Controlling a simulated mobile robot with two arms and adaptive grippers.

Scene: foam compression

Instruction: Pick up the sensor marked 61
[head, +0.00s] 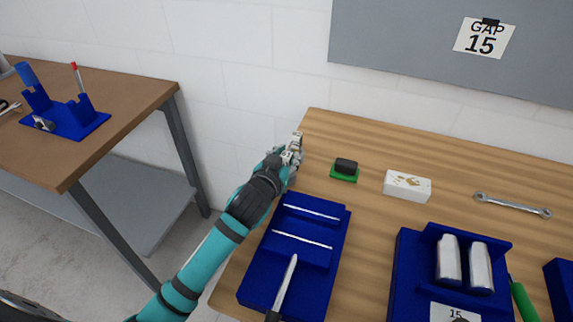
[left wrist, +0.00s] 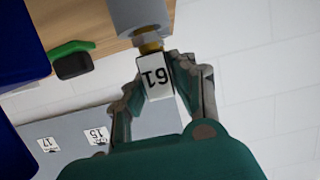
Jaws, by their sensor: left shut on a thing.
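The sensor marked 61 (left wrist: 155,77) shows in the left wrist view as a white block with black digits, upside down there. A brass collar and a grey cylinder (left wrist: 140,14) adjoin its upper end. My left gripper (left wrist: 158,84) is shut on the white block, with a finger on each side. In the head view my left gripper (head: 291,152) is at the left end of the wooden bench, near the wall. The fingers largely hide the sensor there. My right gripper is not in view.
On the bench (head: 340,128) are a black block on a green base (head: 345,170), a white box (head: 407,186), a wrench (head: 512,206) and blue trays (head: 332,243), one holding two metal cylinders (head: 449,260). A second table (head: 110,95) stands left, across a gap.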

